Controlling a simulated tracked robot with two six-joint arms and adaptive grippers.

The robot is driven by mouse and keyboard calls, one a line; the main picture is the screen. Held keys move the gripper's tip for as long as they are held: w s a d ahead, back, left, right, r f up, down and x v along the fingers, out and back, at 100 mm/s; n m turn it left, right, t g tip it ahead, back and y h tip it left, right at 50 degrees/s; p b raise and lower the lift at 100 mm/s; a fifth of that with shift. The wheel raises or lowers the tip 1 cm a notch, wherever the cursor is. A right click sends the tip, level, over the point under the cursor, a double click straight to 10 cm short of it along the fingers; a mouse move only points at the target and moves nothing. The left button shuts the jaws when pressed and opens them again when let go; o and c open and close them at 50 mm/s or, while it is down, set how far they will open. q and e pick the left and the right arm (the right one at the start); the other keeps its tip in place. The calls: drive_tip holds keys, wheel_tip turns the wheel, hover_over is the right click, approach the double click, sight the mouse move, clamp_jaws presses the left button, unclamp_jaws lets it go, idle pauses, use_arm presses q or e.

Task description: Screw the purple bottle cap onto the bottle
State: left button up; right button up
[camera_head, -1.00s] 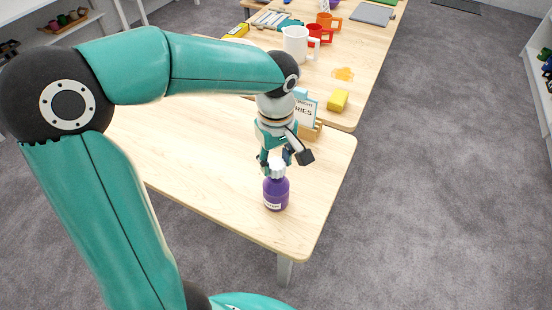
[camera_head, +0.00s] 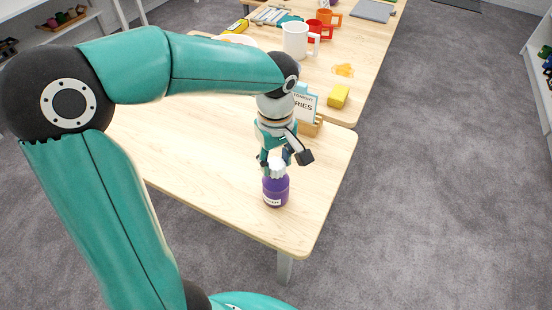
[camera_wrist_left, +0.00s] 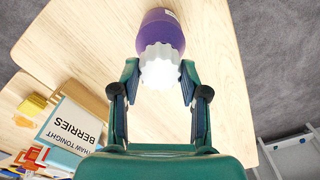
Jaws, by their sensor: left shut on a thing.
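The purple bottle (camera_head: 275,188) stands upright near the front right corner of the near table, a pale label low on its side. A white ridged cap (camera_head: 277,167) sits at its top. My left gripper (camera_head: 275,162) points down over the bottle and is shut on the cap. In the left wrist view, the cap (camera_wrist_left: 159,66) lies between the two fingertips, with the purple bottle (camera_wrist_left: 162,29) beyond it. The cap looks white, not purple. Whether its threads are engaged is hidden. My right gripper is not in view.
A wooden stand with a berries card (camera_head: 305,108) is behind the gripper. A yellow block (camera_head: 338,96), a white pitcher (camera_head: 296,40), and red (camera_head: 319,30) and orange (camera_head: 328,18) mugs are farther back. The table's left part (camera_head: 190,150) is clear.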

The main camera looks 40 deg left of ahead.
use_arm(q)
drive_tip(key=o, duration=0.9)
wheel_tip(320, 180, up, 12)
drive_tip(key=shift+f, duration=0.1)
idle(0.5)
